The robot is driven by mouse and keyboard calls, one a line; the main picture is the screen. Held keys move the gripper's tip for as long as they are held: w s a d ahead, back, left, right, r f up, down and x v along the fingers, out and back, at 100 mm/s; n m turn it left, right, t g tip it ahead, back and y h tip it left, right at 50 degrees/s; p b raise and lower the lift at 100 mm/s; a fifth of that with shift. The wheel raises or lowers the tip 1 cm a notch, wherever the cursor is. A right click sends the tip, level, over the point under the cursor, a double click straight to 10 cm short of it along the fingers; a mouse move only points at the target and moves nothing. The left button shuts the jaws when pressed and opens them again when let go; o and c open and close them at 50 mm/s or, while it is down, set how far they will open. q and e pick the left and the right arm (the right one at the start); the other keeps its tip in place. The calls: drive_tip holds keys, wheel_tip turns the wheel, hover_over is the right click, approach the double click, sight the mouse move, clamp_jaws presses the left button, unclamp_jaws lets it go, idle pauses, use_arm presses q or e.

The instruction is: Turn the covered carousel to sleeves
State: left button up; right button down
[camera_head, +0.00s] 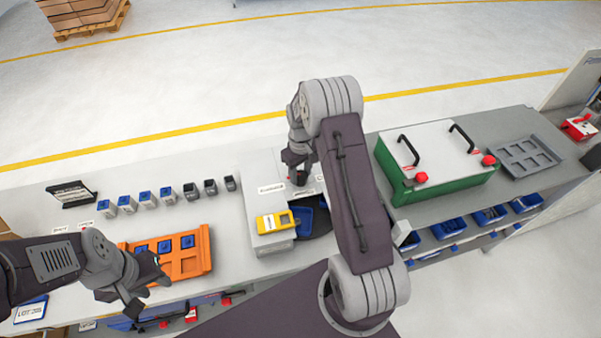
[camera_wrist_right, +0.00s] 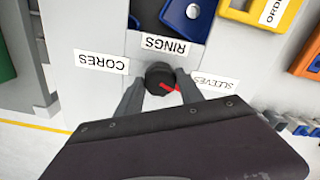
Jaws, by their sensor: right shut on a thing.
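The covered carousel (camera_head: 262,205) is a pale grey housing at the middle of the bench. Its dark round knob (camera_wrist_right: 158,74) carries a red pointer (camera_wrist_right: 170,88), which lies toward the right in the right wrist view, on the side of the SLEEVES label (camera_wrist_right: 214,84). The RINGS label (camera_wrist_right: 165,44) and the CORES label (camera_wrist_right: 101,61) are also around the knob. My right gripper (camera_head: 298,176) is shut on the knob, a finger on either side of it. A blue bin (camera_head: 304,222) shows at the carousel's front opening. My left gripper (camera_head: 150,288) is by the orange tray, its jaws unclear.
A yellow ORDER tray (camera_head: 275,222) sits on the housing's front left. The orange tray (camera_head: 193,266) with blue pieces lies at left, several small cups (camera_head: 145,199) behind it. A green box (camera_head: 440,184) with black handles stands to the right of my right arm.

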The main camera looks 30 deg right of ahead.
drive_tip(key=shift+w+r+n, duration=0.1)
drive_tip(key=shift+n, duration=2)
drive_tip(key=c, duration=0.7)
unclamp_jaws()
drive_tip(key=shift+c, duration=0.2)
drive_tip(key=shift+r, duration=0.3)
wheel_tip(320, 180, up, 8)
drive_tip(key=b, duration=0.2)
drive_tip(key=shift+r, duration=0.25)
